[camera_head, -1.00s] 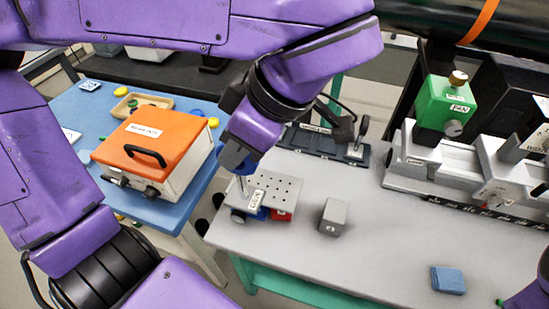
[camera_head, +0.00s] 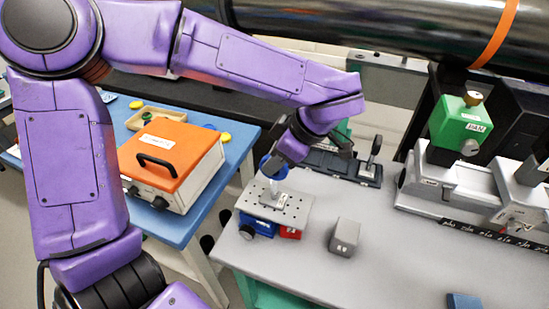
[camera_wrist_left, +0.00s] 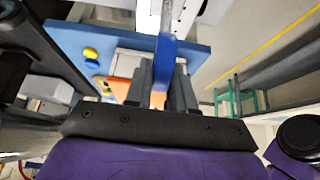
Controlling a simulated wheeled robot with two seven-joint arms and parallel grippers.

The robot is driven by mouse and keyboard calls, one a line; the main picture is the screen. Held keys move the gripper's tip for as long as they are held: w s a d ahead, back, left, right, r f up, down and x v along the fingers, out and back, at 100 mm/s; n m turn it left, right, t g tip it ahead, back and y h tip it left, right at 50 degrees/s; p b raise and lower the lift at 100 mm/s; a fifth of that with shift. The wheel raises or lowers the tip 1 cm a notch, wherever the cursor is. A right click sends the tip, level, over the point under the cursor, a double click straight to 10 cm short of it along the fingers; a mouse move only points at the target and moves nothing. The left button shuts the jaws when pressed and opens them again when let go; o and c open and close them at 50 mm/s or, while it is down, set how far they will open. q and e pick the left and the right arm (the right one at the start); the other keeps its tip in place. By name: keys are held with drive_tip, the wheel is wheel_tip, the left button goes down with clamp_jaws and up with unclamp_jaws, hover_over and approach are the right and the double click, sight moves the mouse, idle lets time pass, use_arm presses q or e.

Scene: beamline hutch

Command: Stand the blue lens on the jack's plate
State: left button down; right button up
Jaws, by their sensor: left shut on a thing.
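The blue lens (camera_head: 267,164) is a blue ring on a pale post. My left gripper (camera_head: 280,166) is shut on the ring from above. The post points down at the perforated grey plate (camera_head: 294,206) of the jack, over its left-middle part; I cannot tell whether its foot touches the plate. The jack has a blue body (camera_head: 257,222) with a dark knob at its front left, and a red part shows under the plate at right. In the left wrist view the blue lens (camera_wrist_left: 165,62) stands edge-on between the grey fingers. My right gripper is out of view.
A grey block (camera_head: 344,236) stands right of the jack. A dark rack (camera_head: 345,166) lies behind. A rail with a green unit (camera_head: 459,127) is at right. A blue block (camera_head: 464,301) lies at the front. An orange-lidded box (camera_head: 172,148) is on the blue table. Grey table between is clear.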

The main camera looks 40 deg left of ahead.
use_arm(q)
drive_tip(key=shift+s, duration=0.15)
drive_tip(key=c, duration=1)
unclamp_jaws()
drive_tip(key=shift+o, duration=0.2)
drive_tip(key=shift+f, duration=0.1)
drive_tip(key=p+v, duration=0.1)
drive_tip(key=v, duration=1.1)
